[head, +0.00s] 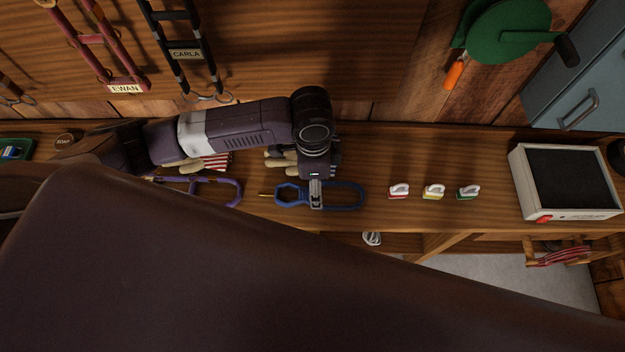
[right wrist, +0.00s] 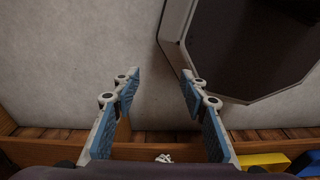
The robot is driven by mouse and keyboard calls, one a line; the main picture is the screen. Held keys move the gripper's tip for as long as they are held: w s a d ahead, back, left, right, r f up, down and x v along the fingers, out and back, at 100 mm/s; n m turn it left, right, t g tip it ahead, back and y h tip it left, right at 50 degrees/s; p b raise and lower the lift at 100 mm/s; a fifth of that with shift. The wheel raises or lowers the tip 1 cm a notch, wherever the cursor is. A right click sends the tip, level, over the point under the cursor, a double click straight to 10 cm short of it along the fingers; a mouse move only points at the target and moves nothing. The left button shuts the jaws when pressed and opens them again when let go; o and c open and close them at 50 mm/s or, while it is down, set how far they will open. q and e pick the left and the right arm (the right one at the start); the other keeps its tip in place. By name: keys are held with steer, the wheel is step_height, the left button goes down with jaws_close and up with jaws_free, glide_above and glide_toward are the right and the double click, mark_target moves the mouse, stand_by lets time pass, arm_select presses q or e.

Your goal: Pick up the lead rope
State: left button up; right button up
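A blue looped rope (head: 347,206) with a gold-coloured tip at its left end lies on the wooden bench in the head view; it looks like a lead rope. My right gripper (right wrist: 160,82) is open and empty in the right wrist view, away from the ropes.
Three small white-handled items (head: 433,192) stand right of the blue rope. A white box with a dark top (head: 562,213) stands farther right. Halters (head: 186,55) hang on the back wall. A large dark shape near the camera blocks the lower left.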

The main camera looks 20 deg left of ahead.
arm_select(q)
steer(key=shift+w+a+r, duration=0.1)
steer(key=shift+w+a, duration=0.1)
steer(key=shift+a, duration=0.5)
step_height(320, 180, down, 3)
steer(key=shift+s+r, duration=0.1)
step_height(320, 180, down, 5)
steer(key=shift+a+r+p, duration=0.1)
steer(key=shift+p, duration=0.65)
arm_select(e)
steer(key=shift+s+d+r, duration=0.2)
steer(key=shift+d+r, duration=0.15)
steer(key=shift+r, duration=0.4)
arm_select(q)
steer(key=shift+c, duration=0.6)
steer(key=c, duration=1)
steer(key=shift+w, duration=0.2)
steer(key=shift+c, duration=0.3)
arm_select(e)
steer(key=shift+w, duration=0.1)
arm_select(q)
steer(key=shift+r, duration=0.2)
